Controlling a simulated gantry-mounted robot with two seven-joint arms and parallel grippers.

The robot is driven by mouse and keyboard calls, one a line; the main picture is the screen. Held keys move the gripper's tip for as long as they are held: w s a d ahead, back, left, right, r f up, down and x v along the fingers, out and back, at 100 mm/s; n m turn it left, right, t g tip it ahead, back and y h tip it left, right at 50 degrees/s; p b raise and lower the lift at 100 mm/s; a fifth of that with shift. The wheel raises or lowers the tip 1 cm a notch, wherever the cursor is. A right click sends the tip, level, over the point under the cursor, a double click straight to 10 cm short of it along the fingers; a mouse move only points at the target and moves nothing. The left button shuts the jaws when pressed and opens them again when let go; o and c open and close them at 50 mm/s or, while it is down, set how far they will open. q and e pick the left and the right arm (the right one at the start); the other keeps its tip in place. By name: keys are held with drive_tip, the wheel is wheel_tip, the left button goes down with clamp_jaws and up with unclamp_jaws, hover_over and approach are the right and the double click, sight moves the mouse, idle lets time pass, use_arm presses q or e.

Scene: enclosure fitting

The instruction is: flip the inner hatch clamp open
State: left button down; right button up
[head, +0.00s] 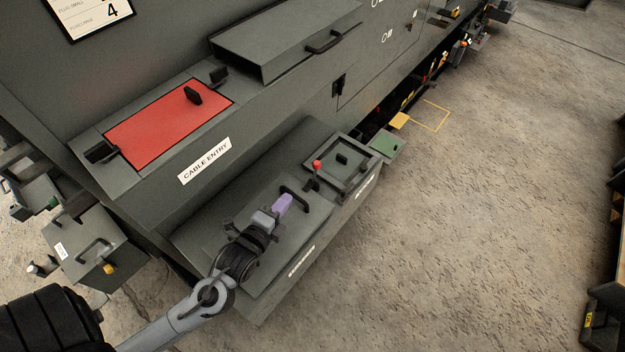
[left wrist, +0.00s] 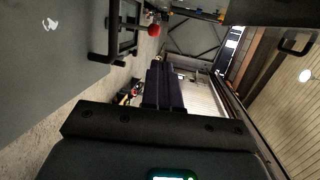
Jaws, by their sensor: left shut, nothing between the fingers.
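The clamp (head: 316,168) is a thin dark lever with a red knob. It stands roughly upright at the left edge of a small framed hatch (head: 350,165), which has a black knob on its lid. The red knob also shows in the left wrist view (left wrist: 154,30), beyond and left of the fingers. My left gripper (head: 285,201) is shut and empty, its purple fingertips pointing toward the clamp. It hovers over the grey box lid, a short way left of the clamp, beside a black bar handle (head: 295,193). My right gripper is not in view.
A grey cover with a handle (head: 323,41) is higher up. A green plate (head: 385,144) is right of the hatch.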

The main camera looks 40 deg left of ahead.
use_arm(q)
drive_tip(key=shift+f+b, duration=0.35)
drive_tip(key=shift+f, duration=0.25)
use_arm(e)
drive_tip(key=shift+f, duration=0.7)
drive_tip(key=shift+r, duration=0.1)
use_arm(q)
drive_tip(key=shift+w, duration=0.15)
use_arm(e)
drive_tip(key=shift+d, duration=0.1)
use_arm(q)
drive_tip(key=b, duration=0.2)
approach(314, 167)
drive_tip(key=x, duration=0.7)
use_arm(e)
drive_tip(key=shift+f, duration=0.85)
